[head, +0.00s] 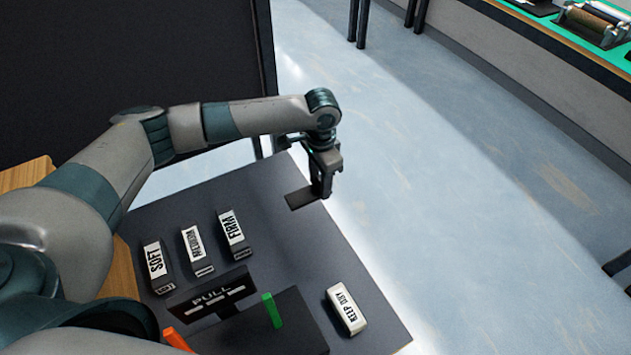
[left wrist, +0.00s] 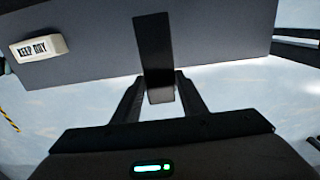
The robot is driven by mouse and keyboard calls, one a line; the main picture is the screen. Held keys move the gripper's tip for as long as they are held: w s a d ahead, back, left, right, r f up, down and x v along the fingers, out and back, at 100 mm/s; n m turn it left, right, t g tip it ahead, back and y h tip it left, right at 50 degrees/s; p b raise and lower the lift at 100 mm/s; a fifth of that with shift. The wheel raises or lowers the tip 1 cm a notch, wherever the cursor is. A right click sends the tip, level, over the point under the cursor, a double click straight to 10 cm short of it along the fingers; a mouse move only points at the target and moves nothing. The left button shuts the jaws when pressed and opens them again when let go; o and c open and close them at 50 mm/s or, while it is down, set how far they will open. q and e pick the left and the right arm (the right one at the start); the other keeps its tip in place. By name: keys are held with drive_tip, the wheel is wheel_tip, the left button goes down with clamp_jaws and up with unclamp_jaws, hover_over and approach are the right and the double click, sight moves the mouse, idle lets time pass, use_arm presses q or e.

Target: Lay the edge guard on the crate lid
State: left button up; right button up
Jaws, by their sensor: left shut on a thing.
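My left gripper (head: 322,180) is shut on a dark, flat strip, which I take to be the edge guard (head: 301,198). It holds the strip above the far right part of the grey table top. In the left wrist view the edge guard (left wrist: 153,48) sticks out ahead from between the two fingers (left wrist: 160,92). No thing is clearly marked as the crate lid. A dark slab (head: 285,335) with a green piece (head: 272,310) on it lies near the front and may be the lid; its near part is cut off or hidden. My right gripper is not in view.
Blocks marked SOFT (head: 157,266), MEDIUM (head: 195,250) and FIRM (head: 233,235) stand in a row. A PULL sign (head: 212,296) and an orange piece (head: 178,339) are nearer. A white KEEP DRY block (head: 346,309) sits at right. The table's (head: 310,245) middle right is clear.

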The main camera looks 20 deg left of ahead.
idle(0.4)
use_arm(q)
drive_tip(key=shift+r, duration=0.55)
drive_tip(key=s+r+n, duration=0.4)
drive_tip(key=s+r, duration=0.1)
drive_tip(key=r, duration=0.6)
drive_tip(key=s+a+r+n, duration=0.1)
drive_tip(key=s+r+n, duration=0.3)
drive_tip(key=r, duration=0.7)
drive_tip(key=shift+s+a, duration=0.2)
drive_tip(key=shift+s, duration=0.4)
drive_tip(key=shift+d, duration=0.1)
